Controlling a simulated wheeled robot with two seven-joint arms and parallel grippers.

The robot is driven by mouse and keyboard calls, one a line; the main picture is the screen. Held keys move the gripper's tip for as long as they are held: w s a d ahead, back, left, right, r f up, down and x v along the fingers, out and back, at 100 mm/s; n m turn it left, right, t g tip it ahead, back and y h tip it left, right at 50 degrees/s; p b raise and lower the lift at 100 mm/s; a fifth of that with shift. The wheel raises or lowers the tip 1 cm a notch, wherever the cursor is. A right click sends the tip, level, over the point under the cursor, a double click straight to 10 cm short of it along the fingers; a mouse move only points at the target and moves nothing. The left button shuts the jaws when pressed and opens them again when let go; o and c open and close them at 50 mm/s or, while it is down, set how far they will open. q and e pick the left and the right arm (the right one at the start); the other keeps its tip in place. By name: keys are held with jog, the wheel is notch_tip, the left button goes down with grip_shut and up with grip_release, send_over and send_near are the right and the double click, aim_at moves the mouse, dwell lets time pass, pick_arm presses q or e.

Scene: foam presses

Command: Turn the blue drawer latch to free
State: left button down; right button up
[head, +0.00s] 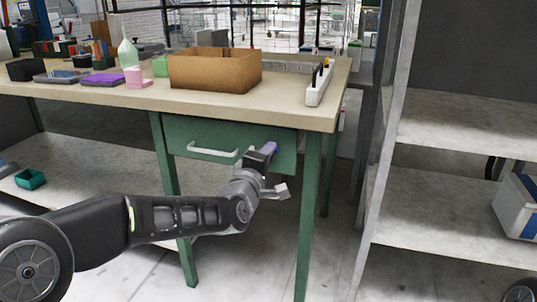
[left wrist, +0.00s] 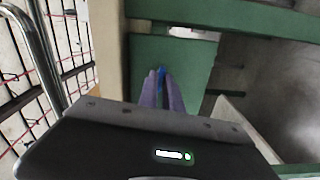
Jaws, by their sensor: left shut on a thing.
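The blue drawer latch (left wrist: 161,72) shows as a small bit of blue between the fingertips in the left wrist view, most of it hidden by the fingers. My left gripper (head: 270,148) is at the right end of the green drawer front (head: 225,162) in the head view, right of the white drawer handle (head: 213,153). In the left wrist view its two purplish fingers (left wrist: 161,80) are close together and shut on the latch. I cannot tell which way the latch is turned. The drawer looks closed under the table top. My right gripper is not in view.
The table (head: 290,108) carries a cardboard box (head: 215,72), a white rack (head: 320,84) and several small items at the left. A green table leg (head: 308,215) stands right of my gripper. A grey shelf unit (head: 455,137) stands further right, with floor between.

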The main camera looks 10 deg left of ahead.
pick_arm(q)
jog(key=m+p, duration=0.1)
jog(key=m, duration=1.5)
jog(key=shift+m, duration=0.3)
jog(key=c, duration=1.5)
grip_release()
jog(key=shift+s, duration=0.1)
jog(key=s, duration=0.2)
jog(key=s+p, duration=0.1)
jog(key=s, duration=0.4)
jog(key=shift+s+a, duration=0.25)
jog(key=shift+s, duration=0.05)
